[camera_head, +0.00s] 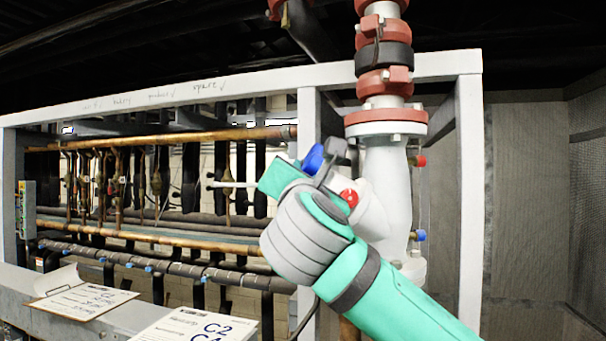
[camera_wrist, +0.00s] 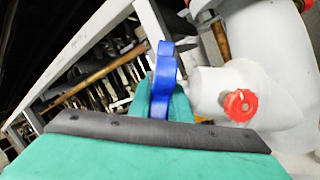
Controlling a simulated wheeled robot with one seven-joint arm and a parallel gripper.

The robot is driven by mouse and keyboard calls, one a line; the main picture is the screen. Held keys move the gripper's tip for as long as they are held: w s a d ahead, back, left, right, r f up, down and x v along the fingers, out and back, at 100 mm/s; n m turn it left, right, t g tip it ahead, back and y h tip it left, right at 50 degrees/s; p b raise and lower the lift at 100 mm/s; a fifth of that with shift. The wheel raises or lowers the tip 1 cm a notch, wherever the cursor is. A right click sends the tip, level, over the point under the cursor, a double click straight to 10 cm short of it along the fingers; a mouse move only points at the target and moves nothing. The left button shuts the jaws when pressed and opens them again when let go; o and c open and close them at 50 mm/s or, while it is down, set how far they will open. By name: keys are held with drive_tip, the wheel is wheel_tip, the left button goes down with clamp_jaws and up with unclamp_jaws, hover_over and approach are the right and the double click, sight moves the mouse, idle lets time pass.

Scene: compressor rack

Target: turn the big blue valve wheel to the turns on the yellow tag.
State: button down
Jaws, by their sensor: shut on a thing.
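The blue valve wheel (camera_head: 313,159) is partly hidden by my gripper (camera_head: 325,167) in the head view. In the wrist view the wheel (camera_wrist: 163,78) stands edge-on between the fingers of my gripper (camera_wrist: 161,100). My gripper is shut on its rim. The wheel sits beside the white valve body (camera_head: 386,195) on the thick vertical pipe. I cannot make out a yellow tag in either view.
A small red knob (camera_head: 349,197) sits on the white branch close to my gripper. A white frame post (camera_head: 469,200) stands at right, with copper pipes (camera_head: 160,140) behind at left. A clipboard (camera_head: 82,296) and a printed sheet (camera_head: 205,325) lie on the front ledge.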

drive_tip(key=shift+w+d+n+g+y, duration=0.15)
drive_tip(key=shift+n+g+y, duration=0.55)
drive_tip(key=shift+g+y, duration=0.35)
drive_tip(key=shift+a+r+n+g+y, duration=0.1)
drive_tip(key=shift+a+n+g+y, duration=0.1)
drive_tip(key=shift+n+g+y, duration=0.5)
drive_tip(key=n+g+y, duration=0.1)
drive_tip(key=g, duration=0.2)
drive_tip(key=n+g+y, duration=0.1)
drive_tip(key=g, duration=0.2)
drive_tip(key=shift+g, duration=0.35)
drive_tip(key=shift+s+n+g+y, duration=0.2)
drive_tip(key=shift+n+g+y, duration=0.35)
drive_tip(key=shift+g, duration=0.95)
drive_tip(key=shift+w+d, duration=0.1)
drive_tip(key=c, duration=1.9)
unclamp_jaws()
drive_tip(key=shift+f, duration=0.2)
